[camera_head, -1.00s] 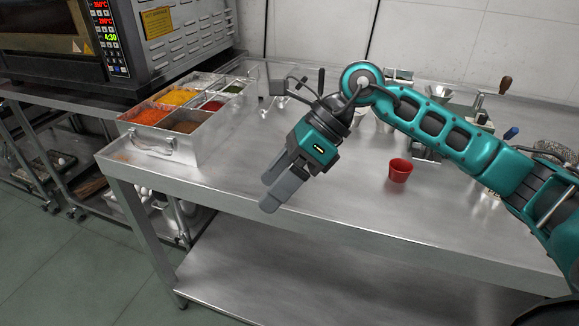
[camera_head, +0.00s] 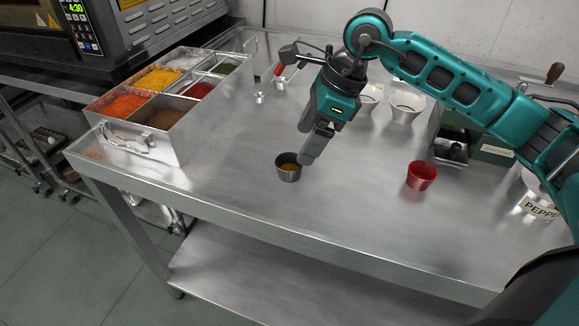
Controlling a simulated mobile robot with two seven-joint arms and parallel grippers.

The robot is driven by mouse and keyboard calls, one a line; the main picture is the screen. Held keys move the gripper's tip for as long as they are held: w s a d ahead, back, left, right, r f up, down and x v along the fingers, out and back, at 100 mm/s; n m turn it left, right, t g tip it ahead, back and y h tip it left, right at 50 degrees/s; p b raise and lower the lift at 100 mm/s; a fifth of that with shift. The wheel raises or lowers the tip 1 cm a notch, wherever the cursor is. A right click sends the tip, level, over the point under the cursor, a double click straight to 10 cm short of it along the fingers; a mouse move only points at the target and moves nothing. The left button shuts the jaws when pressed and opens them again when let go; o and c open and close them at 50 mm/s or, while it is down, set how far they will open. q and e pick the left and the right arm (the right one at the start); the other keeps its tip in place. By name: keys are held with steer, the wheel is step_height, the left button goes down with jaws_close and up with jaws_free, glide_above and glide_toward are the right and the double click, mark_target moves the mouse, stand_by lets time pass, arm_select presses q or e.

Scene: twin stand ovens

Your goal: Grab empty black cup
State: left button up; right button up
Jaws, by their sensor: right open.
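A small dark grey or black cup (camera_head: 288,171) stands upright on the steel table. A yellow-brown patch shows inside it, so it does not look empty from here. My right gripper (camera_head: 309,150) is open with its fingers pointing down. Nothing shows between the fingers. My left gripper is not in view.
A red cup (camera_head: 421,179) stands to the right. The table front (camera_head: 330,215) is clear.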

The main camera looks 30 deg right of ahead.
mark_target(290, 161)
steer(key=x, duration=0.8)
steer(key=shift+w+a+r, duration=0.1)
steer(key=shift+w+r, duration=0.05)
steer(key=shift+w, duration=0.1)
steer(key=c, duration=1)
steer(key=shift+r, duration=0.15)
